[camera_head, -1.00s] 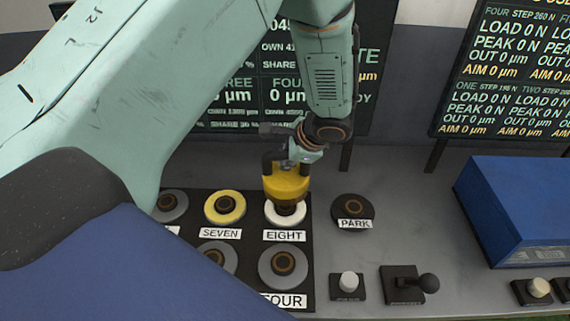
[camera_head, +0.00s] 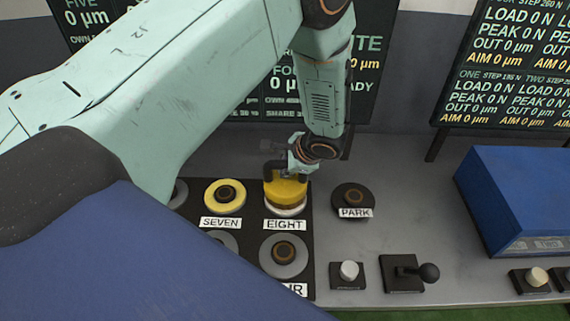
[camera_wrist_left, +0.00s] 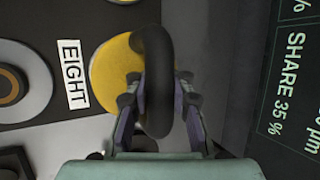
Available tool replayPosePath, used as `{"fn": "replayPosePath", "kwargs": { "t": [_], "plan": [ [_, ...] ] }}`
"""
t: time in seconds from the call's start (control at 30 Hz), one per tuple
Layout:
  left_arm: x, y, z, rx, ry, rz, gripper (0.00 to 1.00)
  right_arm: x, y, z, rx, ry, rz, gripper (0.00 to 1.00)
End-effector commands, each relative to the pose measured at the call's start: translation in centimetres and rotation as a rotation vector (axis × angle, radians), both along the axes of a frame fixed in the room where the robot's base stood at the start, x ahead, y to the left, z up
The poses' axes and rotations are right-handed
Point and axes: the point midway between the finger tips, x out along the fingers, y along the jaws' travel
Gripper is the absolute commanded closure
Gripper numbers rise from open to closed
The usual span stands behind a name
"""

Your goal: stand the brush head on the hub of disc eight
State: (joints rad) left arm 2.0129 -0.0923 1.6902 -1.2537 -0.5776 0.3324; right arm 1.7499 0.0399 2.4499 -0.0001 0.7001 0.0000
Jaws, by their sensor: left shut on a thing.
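The yellow brush head (camera_head: 285,190) has a black looped handle and sits at disc eight, right behind the EIGHT label. Disc eight (camera_head: 286,211) shows only as a pale rim under it; its hub is hidden. The brush head looks upright, and I cannot tell whether it rests fully on the hub. My left gripper (camera_head: 298,168) is shut on the black handle from above. In the left wrist view the fingers (camera_wrist_left: 158,110) are on either side of the handle (camera_wrist_left: 154,80), over the yellow body (camera_wrist_left: 112,75). My right gripper is not in view.
Yellow disc seven (camera_head: 225,194) is left of it, and a grey disc (camera_head: 283,256) is in front. The PARK hub (camera_head: 353,199) is to the right. A white button (camera_head: 348,272), a black lever (camera_head: 410,273) and a blue box (camera_head: 515,200) stand further right. Display boards stand behind.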

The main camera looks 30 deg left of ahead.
Motion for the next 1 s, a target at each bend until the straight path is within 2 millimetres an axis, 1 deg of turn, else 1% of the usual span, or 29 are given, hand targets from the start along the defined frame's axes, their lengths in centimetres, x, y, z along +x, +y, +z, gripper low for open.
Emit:
{"fn": "replayPosePath", "kwargs": {
  "t": [0.07,0.1,0.43,0.7,0.83,1.0],
  "plan": [
    [0.1,0.0,-0.1,0.002,-0.003,-0.001,1.00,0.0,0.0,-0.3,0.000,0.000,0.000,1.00],
    [0.0,0.0,-0.3,0.000,0.000,0.000,0.83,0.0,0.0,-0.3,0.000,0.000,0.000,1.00],
    [0.0,0.0,-0.2,0.000,0.000,0.000,0.55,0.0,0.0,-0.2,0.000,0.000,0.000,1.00],
    [0.0,0.0,-0.2,0.000,0.000,0.000,0.55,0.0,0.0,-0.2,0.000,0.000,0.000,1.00],
    [0.0,0.0,0.2,0.000,0.000,0.000,0.55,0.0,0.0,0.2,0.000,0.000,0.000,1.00],
    [-0.3,-1.2,2.3,0.002,0.000,-0.002,0.55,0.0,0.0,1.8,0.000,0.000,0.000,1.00]
  ]
}}
